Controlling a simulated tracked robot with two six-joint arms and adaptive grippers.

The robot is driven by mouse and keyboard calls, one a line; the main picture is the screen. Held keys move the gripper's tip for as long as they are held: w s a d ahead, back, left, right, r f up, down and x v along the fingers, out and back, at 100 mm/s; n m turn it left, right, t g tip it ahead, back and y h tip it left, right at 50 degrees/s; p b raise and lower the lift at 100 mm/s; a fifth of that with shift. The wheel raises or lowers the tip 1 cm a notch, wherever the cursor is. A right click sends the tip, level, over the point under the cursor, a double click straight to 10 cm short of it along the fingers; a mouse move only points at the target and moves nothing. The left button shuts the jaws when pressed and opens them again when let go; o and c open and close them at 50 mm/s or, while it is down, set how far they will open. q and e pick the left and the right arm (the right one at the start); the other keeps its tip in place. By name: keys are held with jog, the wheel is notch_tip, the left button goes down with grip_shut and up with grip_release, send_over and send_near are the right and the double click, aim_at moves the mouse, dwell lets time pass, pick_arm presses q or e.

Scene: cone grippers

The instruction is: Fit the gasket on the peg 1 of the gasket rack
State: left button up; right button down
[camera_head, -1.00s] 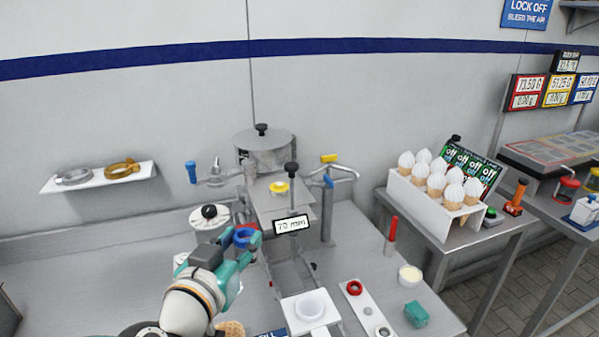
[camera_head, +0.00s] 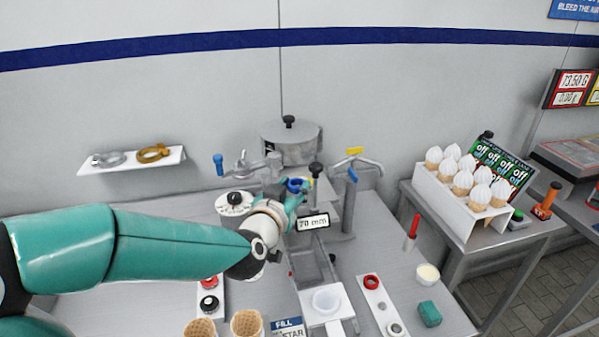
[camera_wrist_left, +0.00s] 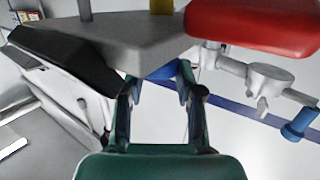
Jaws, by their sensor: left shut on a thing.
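My left gripper (camera_head: 289,198) reaches in front of the grey machine at the middle of the head view. It is shut on a blue ring-like piece (camera_head: 297,184), which looks like a gasket. In the left wrist view the blue piece (camera_wrist_left: 172,70) shows only in part between the fingertips (camera_wrist_left: 165,90), below a grey block. No peg number is readable. My right gripper is not in view.
The grey machine has a lidded hopper (camera_head: 291,146) and a "70 mm" sign (camera_head: 313,222). A red part (camera_wrist_left: 260,25) and blue-handled tap (camera_wrist_left: 300,125) are close in the wrist view.

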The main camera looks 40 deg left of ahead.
aim_at(299, 179)
pick_arm(q)
jog(key=x, duration=0.1)
jog(key=p+x, duration=0.1)
jog(key=x, duration=0.3)
jog(key=shift+r+p, duration=0.3)
jog(key=shift+r, duration=0.15)
jog(key=shift+p, duration=0.3)
jog(key=shift+s+d, duration=0.1)
jog(key=shift+s, duration=0.05)
jog(key=shift+f+b, duration=0.35)
jog(key=o, duration=0.5)
jog(key=shift+r, duration=0.1)
jog(key=shift+c, duration=0.2)
jog(key=shift+r, duration=0.1)
